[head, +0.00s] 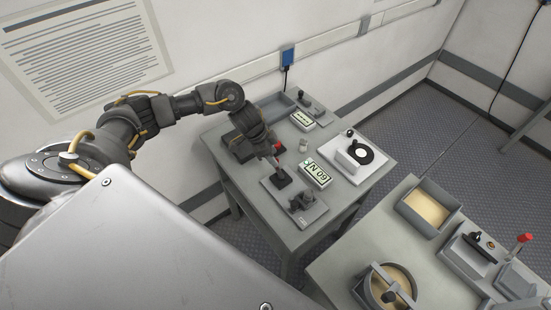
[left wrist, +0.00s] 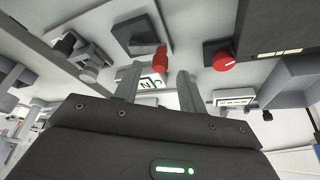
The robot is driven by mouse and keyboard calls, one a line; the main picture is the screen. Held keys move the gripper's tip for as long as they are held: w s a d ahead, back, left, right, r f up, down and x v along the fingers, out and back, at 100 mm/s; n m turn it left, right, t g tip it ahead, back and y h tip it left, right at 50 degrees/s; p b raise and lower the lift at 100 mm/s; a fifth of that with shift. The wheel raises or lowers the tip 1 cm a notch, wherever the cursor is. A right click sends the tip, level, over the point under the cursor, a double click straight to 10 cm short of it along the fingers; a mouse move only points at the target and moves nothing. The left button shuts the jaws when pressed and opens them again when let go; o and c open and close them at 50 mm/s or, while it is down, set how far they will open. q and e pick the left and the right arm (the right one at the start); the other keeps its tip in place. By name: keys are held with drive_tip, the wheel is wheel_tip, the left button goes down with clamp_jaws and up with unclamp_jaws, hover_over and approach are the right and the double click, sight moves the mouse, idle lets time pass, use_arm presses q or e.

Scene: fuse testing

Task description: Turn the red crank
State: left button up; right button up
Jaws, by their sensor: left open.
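The red crank handle (head: 277,146) shows beside my left gripper (head: 270,155) in the head view, above a small black base (head: 282,180) on a grey plate. In the left wrist view the red handle (left wrist: 160,60) appears between and just past the tips of my left gripper (left wrist: 159,76). The two fingers are apart and hold nothing. I cannot tell whether either finger touches the handle. My right gripper is not in view.
The grey table (head: 240,188) carries a numbered display (head: 316,173), a white device with a black dial (head: 355,153), and a smaller display (head: 303,120). A round red knob (left wrist: 219,56) shows in the left wrist view. A second table at right holds trays and a red-topped lever (head: 524,238).

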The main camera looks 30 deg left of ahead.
use_arm(q)
drive_tip(key=b+v, duration=0.1)
drive_tip(key=v, duration=0.6)
drive_tip(key=shift+r, duration=0.15)
